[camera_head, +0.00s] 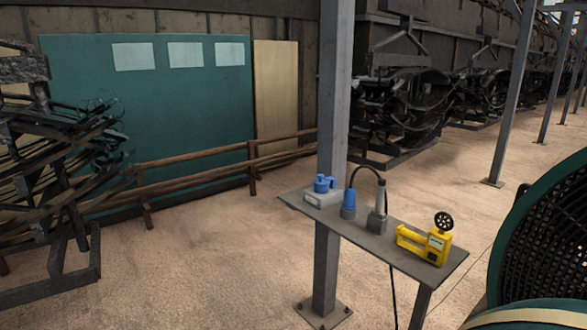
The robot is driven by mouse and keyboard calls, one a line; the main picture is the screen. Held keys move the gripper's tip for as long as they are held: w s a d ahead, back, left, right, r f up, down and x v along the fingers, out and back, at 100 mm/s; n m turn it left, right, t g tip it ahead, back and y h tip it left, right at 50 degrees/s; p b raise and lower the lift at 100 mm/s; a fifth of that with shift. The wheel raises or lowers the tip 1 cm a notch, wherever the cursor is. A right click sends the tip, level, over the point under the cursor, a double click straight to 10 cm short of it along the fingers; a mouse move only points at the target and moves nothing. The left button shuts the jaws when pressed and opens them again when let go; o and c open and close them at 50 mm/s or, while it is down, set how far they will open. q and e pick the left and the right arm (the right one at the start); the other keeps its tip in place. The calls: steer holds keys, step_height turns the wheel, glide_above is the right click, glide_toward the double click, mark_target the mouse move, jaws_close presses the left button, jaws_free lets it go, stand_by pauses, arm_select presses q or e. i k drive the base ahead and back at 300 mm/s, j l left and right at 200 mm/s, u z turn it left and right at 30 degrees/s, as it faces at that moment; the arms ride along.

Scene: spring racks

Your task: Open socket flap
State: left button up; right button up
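A light grey box with a blue socket-like fitting (322,186) on top stands at the left end of a narrow grey shelf (400,252). The fitting is small in the picture, and I cannot tell whether its flap is open or shut. A blue plug-like piece (348,205) stands just to its right, apart from it. A black cable (365,169) arches from near the blue piece to a grey upright device (378,212). Neither of my grippers is in view.
A yellow device with a black handwheel (437,243) sits at the shelf's right end. A grey post (332,130) rises behind the shelf. A round black mesh with teal rim (550,245) fills the lower right. A wooden rail (200,165) and open sandy floor (220,260) lie left.

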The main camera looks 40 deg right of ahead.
mark_target(320, 181)
steer(key=i+z, duration=0.25)
steer(key=i, duration=0.25)
steer(key=i+z, duration=0.2)
steer(key=i, duration=0.25)
steer(key=i+j+z, duration=0.25)
steer(key=i, duration=0.25)
